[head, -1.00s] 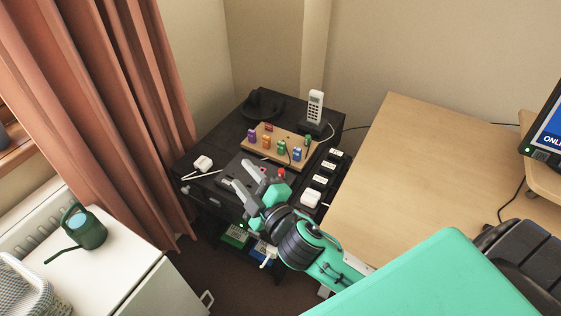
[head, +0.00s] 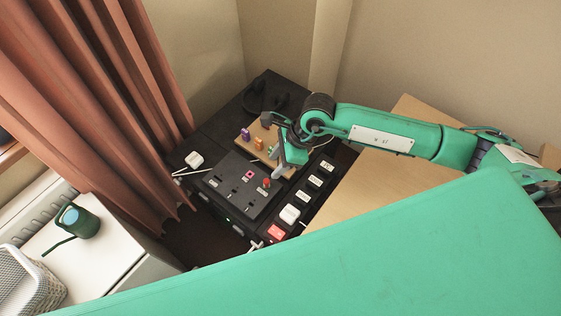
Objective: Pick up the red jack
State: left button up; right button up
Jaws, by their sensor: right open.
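A small red jack (head: 267,183) stands at the right side of a dark socket panel (head: 228,178) on the black desk. A pink-rimmed socket (head: 249,175) lies just left of it. My right gripper (head: 283,168) reaches in from the right and points down just behind and to the right of the red jack. It is open and appears apart from the jack. Its fingers partly overlap each other in this view. My left gripper is not in view.
A wooden board (head: 245,140) with coloured jacks stands behind the panel, partly hidden by my right arm. Several labelled switches (head: 314,182) line the right edge, with a lit red one (head: 276,232) in front. A wooden desk (head: 350,195) is at right.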

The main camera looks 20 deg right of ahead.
aim_at(267, 180)
jog(key=shift+h, duration=0.6)
jog(key=f, duration=0.2)
jog(key=w+f+p, duration=0.1)
jog(key=f, duration=0.4)
jog(key=shift+w+a+f+p, duration=0.25)
jog(key=shift+w+f+p, duration=0.05)
jog(key=shift+w+f, duration=0.1)
jog(key=shift+s+a+f+p, duration=0.1)
jog(key=shift+a+f+p, duration=0.3)
jog(key=shift+f, duration=0.1)
jog(key=p+x, duration=0.1)
jog(key=x, duration=0.2)
jog(key=shift+a+f, duration=0.1)
jog(key=shift+a, duration=0.1)
jog(key=shift+a+f, duration=0.1)
jog(key=shift+f, duration=0.3)
grip_shut()
